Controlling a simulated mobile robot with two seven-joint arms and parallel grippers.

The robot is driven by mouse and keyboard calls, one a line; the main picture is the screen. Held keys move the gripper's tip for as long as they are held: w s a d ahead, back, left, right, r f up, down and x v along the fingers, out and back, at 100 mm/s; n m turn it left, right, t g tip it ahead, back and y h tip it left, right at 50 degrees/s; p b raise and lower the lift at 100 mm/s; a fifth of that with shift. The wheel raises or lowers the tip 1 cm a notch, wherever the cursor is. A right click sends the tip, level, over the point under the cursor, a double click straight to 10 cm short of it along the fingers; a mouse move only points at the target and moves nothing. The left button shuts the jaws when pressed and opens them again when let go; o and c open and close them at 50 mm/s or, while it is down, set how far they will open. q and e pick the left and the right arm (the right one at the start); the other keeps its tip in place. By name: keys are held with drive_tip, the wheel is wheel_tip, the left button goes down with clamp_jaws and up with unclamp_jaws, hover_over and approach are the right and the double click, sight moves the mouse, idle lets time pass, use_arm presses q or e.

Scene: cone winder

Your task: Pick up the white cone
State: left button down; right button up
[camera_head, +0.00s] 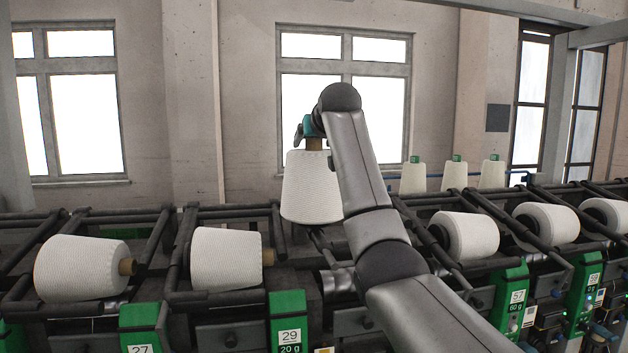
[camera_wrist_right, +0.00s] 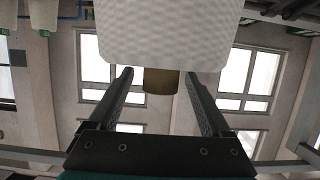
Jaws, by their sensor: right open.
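A white cone (camera_head: 308,190) stands upright, wide end down, in the middle of the head view, at the winder row. The brown end of its tube (camera_head: 315,144) sticks up from its top. My right gripper (camera_head: 309,128) is at that tube end, pointing down, and my right arm hides part of the cone's right side. In the right wrist view, the cone (camera_wrist_right: 165,32) fills the upper middle. Its tube end (camera_wrist_right: 161,81) lies between the two open fingers (camera_wrist_right: 160,76), with a gap on each side. My left gripper is not in view.
White cones (camera_head: 82,267) (camera_head: 226,259) lie in the winder frames on the left, and more (camera_head: 470,236) (camera_head: 546,223) on the right. Several upright cones with green tops (camera_head: 454,175) stand behind on the right. Dark frame bars and green number plates (camera_head: 289,322) line the front.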

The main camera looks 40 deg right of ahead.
clamp_jaws()
drive_tip(key=shift+w+r, duration=0.1)
drive_tip(key=shift+r, duration=0.05)
idle(0.9)
